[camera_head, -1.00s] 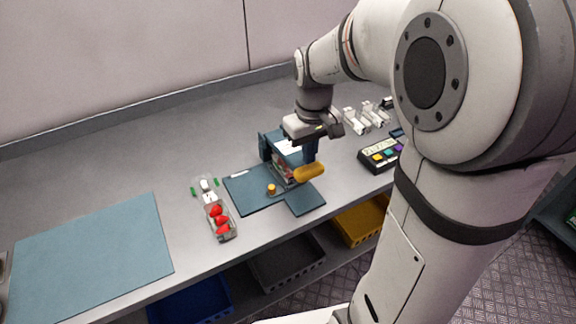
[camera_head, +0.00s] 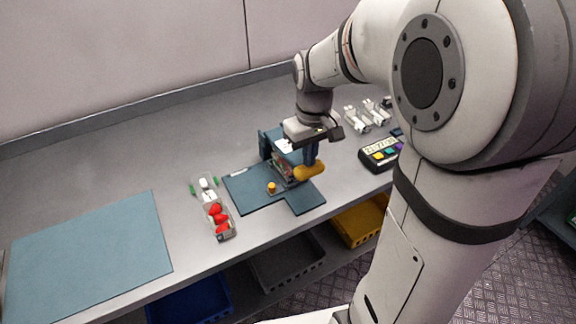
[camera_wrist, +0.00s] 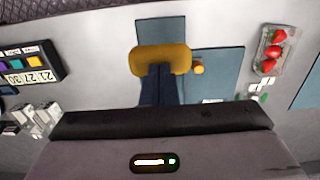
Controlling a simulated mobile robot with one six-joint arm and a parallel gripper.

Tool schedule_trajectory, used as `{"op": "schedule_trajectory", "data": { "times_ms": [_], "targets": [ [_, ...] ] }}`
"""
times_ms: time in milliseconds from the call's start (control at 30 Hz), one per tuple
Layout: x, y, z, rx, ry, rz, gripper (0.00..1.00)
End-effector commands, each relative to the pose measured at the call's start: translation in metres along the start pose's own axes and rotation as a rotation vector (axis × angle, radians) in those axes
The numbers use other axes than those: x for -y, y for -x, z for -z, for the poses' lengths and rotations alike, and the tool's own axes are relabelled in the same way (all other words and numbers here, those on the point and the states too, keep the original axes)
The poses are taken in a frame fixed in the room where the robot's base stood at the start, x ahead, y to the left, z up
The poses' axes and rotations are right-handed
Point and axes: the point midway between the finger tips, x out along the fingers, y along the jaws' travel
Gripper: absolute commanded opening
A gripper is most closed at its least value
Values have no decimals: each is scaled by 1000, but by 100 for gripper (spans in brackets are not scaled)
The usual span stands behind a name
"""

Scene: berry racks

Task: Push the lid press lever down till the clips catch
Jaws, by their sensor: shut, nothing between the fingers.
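The lid press (camera_head: 265,147) is a dark blue stand on a dark blue base plate (camera_head: 250,197). Its lever ends in a fat yellow handle (camera_head: 309,172), low over the front of the plate; the handle also shows in the wrist view (camera_wrist: 160,58). A filled punnet (camera_head: 282,168) shows partly under the press; its lid and clips are hidden. My gripper (camera_head: 313,137) is shut and empty, above the press by the lever.
An open punnet of red berries (camera_head: 220,222) lies left of the press. An orange knob (camera_head: 271,187) stands on the plate. A scale with coloured buttons (camera_head: 380,153) and clear punnets (camera_head: 366,115) are to the right. A blue-green mat (camera_head: 90,255) lies at left. Crates (camera_head: 285,268) sit below the bench.

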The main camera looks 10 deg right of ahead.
Motion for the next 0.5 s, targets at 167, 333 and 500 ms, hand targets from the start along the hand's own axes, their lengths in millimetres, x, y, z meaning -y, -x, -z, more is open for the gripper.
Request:
{"op": "schedule_trajectory", "data": {
  "times_ms": [167, 333, 500],
  "targets": [
    [0, -7, 0, 0, 0, 0, 0],
    [0, -12, 0, 0, 0, 0, 0],
    [0, -17, 0, 0, 0, 0, 0]
  ]
}}
